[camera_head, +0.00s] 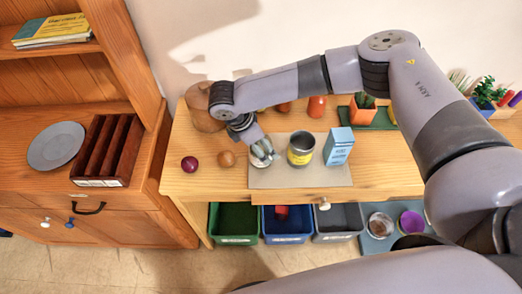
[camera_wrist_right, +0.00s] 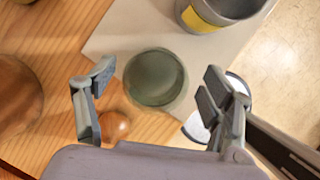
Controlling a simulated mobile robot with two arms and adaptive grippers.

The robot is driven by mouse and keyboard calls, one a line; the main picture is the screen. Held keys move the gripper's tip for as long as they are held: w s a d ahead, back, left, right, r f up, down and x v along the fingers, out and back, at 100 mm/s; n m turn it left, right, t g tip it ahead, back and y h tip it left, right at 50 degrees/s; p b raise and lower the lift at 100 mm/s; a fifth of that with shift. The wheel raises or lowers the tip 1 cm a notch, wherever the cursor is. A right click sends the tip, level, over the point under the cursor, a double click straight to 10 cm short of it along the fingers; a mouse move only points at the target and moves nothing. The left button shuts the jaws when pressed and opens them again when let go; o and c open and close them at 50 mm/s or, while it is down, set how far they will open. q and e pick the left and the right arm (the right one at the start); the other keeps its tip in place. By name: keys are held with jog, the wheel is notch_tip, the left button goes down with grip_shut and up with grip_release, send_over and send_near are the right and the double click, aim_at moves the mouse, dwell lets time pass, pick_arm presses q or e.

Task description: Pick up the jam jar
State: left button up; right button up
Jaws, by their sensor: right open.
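A round glass jar, which I take for the jam jar (camera_head: 265,158), stands on the grey mat (camera_head: 310,177) on the wooden table. In the wrist view the jar (camera_wrist_right: 155,77) shows from above as a greenish glass circle. My right gripper (camera_head: 252,143) is close over it in the head view, partly hiding it. In the wrist view the right gripper (camera_wrist_right: 155,88) is open, its fingers spread to either side below the jar's middle, with nothing held. A label or contents cannot be made out. My left gripper is out of view.
A yellow-banded tin (camera_head: 301,150) and a blue carton (camera_head: 338,146) stand right of the jar. A brown onion-like ball (camera_head: 227,158), a dark red ball (camera_head: 189,164) and a brown pot (camera_head: 203,110) are to its left. Bins (camera_head: 287,224) sit below.

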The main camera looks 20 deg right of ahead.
jog(key=p+x, duration=0.1)
jog(key=x, duration=0.3)
jog(key=shift+w+a, duration=0.15)
jog(key=shift+c, duration=0.4)
jog(key=c, duration=1.3)
